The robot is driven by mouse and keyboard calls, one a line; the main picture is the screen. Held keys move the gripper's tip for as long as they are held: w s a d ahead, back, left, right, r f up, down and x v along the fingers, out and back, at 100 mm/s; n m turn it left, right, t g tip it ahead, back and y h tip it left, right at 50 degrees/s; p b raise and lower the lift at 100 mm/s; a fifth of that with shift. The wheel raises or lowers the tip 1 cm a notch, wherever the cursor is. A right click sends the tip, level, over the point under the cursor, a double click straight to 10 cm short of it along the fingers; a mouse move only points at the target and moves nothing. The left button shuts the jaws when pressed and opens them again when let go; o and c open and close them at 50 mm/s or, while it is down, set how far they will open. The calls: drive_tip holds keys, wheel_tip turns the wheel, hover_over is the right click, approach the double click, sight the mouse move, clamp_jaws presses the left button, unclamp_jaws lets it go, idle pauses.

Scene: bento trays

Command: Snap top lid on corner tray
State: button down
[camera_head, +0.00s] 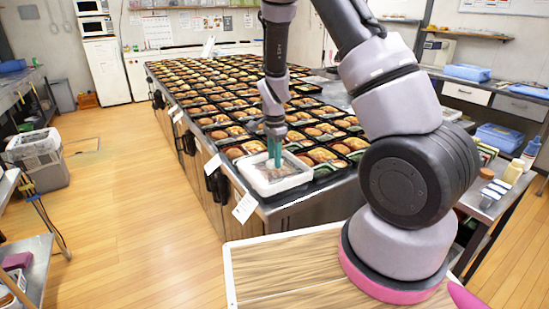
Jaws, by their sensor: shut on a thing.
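My gripper (274,161) points straight down over the near corner of the long table. Its teal fingers are closed and reach into a white open-topped container (250,182) there. They appear shut on a clear lid (279,171) inside the container's rim. The lid's edges are too small to make out. Black bento trays with food fill the table behind; the nearest uncovered ones, such as this tray (247,148), lie just behind the white container. I cannot tell whether a tray lies under the container.
The long table (280,210) is packed with rows of trays, with white tags hanging off its side. A side counter (490,200) with bottles and small containers stands at the right. The wooden floor (130,210) at the left is clear.

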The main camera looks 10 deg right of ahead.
drive_tip(key=shift+f, duration=0.2)
drive_tip(key=shift+f, duration=0.75)
drive_tip(key=shift+f, duration=0.2)
idle(0.4)
drive_tip(key=shift+c, duration=2.3)
unclamp_jaws()
drive_tip(key=shift+o, duration=0.3)
drive_tip(key=o, duration=0.4)
